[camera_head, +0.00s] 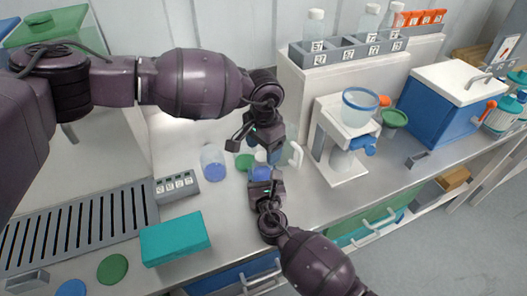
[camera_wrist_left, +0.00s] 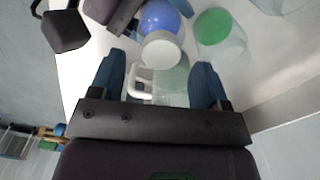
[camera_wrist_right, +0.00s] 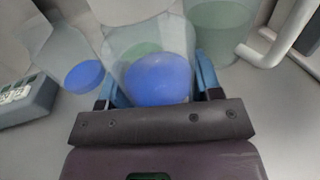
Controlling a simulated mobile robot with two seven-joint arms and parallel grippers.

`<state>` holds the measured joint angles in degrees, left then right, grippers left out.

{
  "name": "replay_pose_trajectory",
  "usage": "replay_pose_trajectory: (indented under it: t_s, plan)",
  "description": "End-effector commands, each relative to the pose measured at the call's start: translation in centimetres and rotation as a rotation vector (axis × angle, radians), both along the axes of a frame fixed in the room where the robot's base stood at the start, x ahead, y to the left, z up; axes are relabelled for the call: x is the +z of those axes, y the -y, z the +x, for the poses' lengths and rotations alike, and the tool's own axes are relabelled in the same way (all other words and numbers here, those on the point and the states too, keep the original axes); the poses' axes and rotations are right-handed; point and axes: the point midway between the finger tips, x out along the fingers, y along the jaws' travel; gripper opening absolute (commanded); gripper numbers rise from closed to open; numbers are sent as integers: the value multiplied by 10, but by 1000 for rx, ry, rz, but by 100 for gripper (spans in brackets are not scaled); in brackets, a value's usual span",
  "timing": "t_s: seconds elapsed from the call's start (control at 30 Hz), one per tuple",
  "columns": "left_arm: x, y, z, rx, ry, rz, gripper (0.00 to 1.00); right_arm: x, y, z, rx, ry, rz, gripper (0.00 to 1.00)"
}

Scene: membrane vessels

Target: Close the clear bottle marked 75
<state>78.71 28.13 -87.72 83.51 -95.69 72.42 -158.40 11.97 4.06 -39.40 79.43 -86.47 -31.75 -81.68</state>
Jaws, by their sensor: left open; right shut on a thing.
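A clear bottle with blue contents (camera_wrist_right: 158,78) is held between the fingers of my right gripper (camera_head: 265,181); its blue part also shows in the left wrist view (camera_wrist_left: 160,16). I can read no 75 on it. A white round cap (camera_wrist_left: 161,48) appears at the bottle's top; whether it is seated there I cannot tell. My left gripper (camera_wrist_left: 158,78) is open just above, the cap lying beyond its fingertips. In the head view my left gripper (camera_head: 262,148) hangs over the bottle and partly hides it.
A clear vessel with blue contents (camera_head: 213,163) stands to the left, and a green-bottomed vessel (camera_wrist_left: 213,28) is close beside the held bottle. A white handled thing (camera_head: 296,154) and a white filter stand (camera_head: 345,172) are to the right. A labelled grey rack (camera_head: 177,187) stands left.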

Motion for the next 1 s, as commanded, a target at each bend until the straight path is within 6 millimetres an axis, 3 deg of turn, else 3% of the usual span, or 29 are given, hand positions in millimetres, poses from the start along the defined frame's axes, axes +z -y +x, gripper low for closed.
replay_pose_trajectory:
  t_s: [0.3,0.5,0.97,1.0]
  plan:
    - [63,0,1,0,3,0,70,0,0,0,0,-1,0,0]
    - [90,0,0,-1,1,0,70,0,0,0,0,0,0,0]
    - [101,0,0,-1,1,1,70,0,0,0,0,0,0,0]
    - [101,0,0,-1,1,1,70,0,0,0,0,0,0,62]
